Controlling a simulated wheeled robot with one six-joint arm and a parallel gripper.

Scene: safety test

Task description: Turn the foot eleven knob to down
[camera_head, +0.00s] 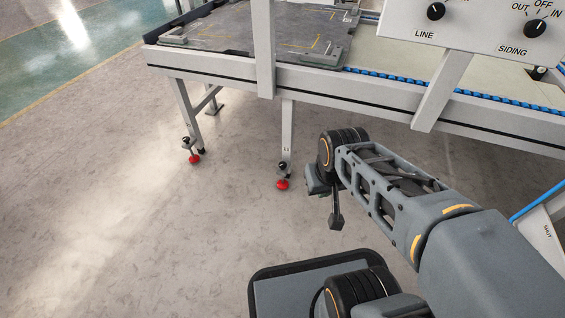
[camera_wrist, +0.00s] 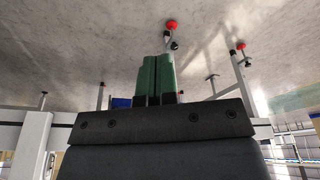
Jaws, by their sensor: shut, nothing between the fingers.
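Two table legs each carry a small black knob with a red ball-like part below it. The nearer knob (camera_head: 283,166) is just left of my gripper (camera_head: 314,181), above its red part (camera_head: 282,184). The farther knob (camera_head: 185,141) is on the left leg, with its red part (camera_head: 194,159). In the wrist view my gripper (camera_wrist: 157,62) has green fingers, shut and empty. The nearer knob (camera_wrist: 174,45) shows just beyond the fingertips, slightly right; contact is not visible.
A grey workbench with a conveyor frame (camera_head: 220,68) stands above the knobs. A panel (camera_head: 480,28) with LINE and SIDING dials is at upper right. A blue cable (camera_head: 535,203) and a white box marked SHUT (camera_head: 545,238) are at right.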

